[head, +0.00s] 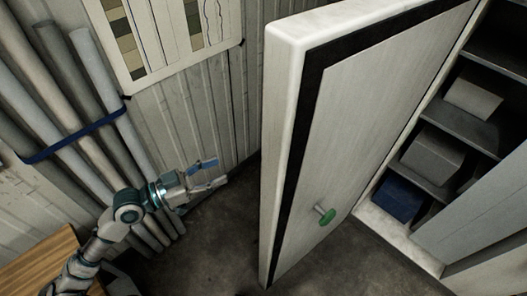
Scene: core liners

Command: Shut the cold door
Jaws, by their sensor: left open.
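The cold door (365,120) is a thick white slab with a black seal around its inner face. It stands open, swung out from the cabinet at the right. A green round knob (326,217) on a short metal stem sits low on its inner face. My left gripper (215,171) is open and empty, to the left of the door's free edge, with a gap between them. The door's outer face is mostly hidden from view. My right gripper does not show.
Shelves (452,133) inside the cabinet hold grey boxes (432,154) and a blue box (401,199). Grey tubes (70,90) bound by a blue strap lean on the corrugated wall at left. A chart (165,35) hangs above. Dark floor (215,245) lies clear between gripper and door.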

